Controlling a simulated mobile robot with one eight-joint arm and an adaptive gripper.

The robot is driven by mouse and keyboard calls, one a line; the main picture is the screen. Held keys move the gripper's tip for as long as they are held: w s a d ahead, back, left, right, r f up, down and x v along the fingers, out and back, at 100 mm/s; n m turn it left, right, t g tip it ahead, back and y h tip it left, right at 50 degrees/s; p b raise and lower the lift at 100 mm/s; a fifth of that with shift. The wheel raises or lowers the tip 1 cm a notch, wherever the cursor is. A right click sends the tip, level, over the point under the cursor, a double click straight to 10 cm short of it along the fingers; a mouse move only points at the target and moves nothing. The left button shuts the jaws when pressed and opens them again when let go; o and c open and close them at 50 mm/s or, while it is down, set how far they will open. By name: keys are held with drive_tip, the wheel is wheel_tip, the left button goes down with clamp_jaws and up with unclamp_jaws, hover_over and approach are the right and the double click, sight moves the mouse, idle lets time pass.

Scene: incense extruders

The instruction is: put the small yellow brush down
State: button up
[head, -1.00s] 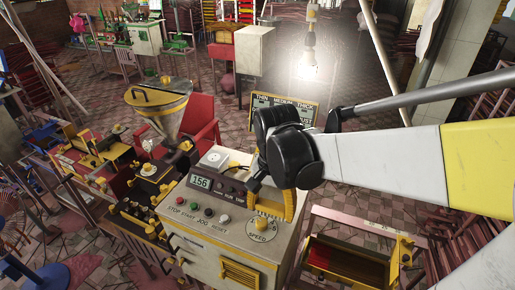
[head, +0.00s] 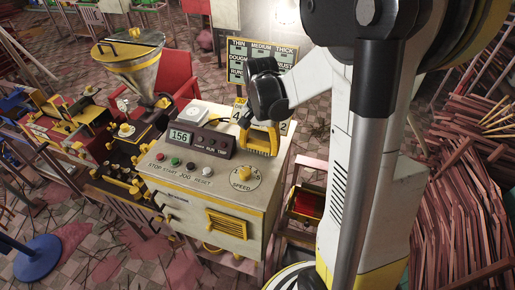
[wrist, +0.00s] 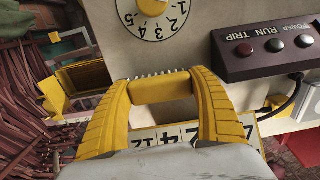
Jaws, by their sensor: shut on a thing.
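My gripper (head: 262,142) has yellow ridged fingers and is over the right rear part of the pale control cabinet's top (head: 215,180). In the wrist view, the fingers (wrist: 165,88) are shut on the small yellow brush (wrist: 162,88). Its yellow body lies crosswise between the fingertips, with a row of pale bristles along its far side. I cannot tell whether the brush touches the cabinet top. In the head view I cannot make out the brush apart from the yellow fingers.
A dark panel (head: 205,142) with a 156 display, coloured buttons and a speed dial (head: 241,177) occupy the cabinet top. A number plate (wrist: 190,136) is below the fingers in the wrist view. A lettered board (head: 262,62) stands behind. Bundled sticks (head: 470,190) are at right.

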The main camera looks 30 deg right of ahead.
drive_tip(key=shift+w+f, duration=0.1)
drive_tip(key=shift+f, duration=0.6)
drive_tip(key=shift+f, duration=0.15)
drive_tip(key=o, duration=1.4)
